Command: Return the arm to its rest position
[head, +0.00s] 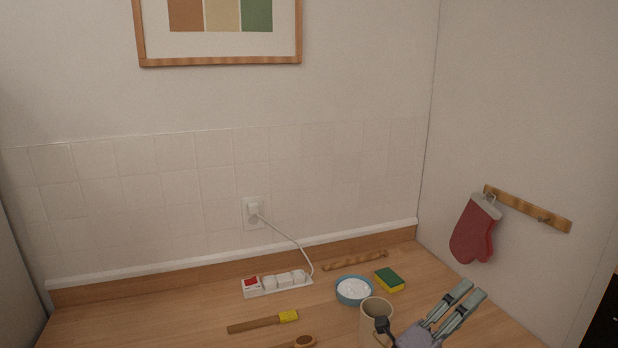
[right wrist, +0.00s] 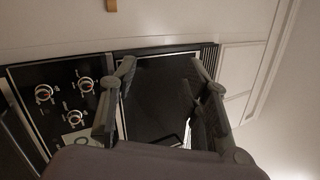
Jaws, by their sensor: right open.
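My right gripper (head: 455,305) shows at the lower right of the head view, over the right part of the wooden counter (head: 210,300). Its two fingers are apart with nothing between them. In the right wrist view the gripper (right wrist: 160,95) is also open and empty. It faces a dark oven front (right wrist: 155,90) with a control panel with knobs (right wrist: 75,95) to the left. My left gripper is in neither view.
Near the right gripper are a beige cup (head: 375,312), a blue bowl of white powder (head: 354,290) and a sponge (head: 389,280). A power strip (head: 277,283) and a yellow-ended brush (head: 262,322) lie further left. A red mitt (head: 474,230) hangs on the right wall.

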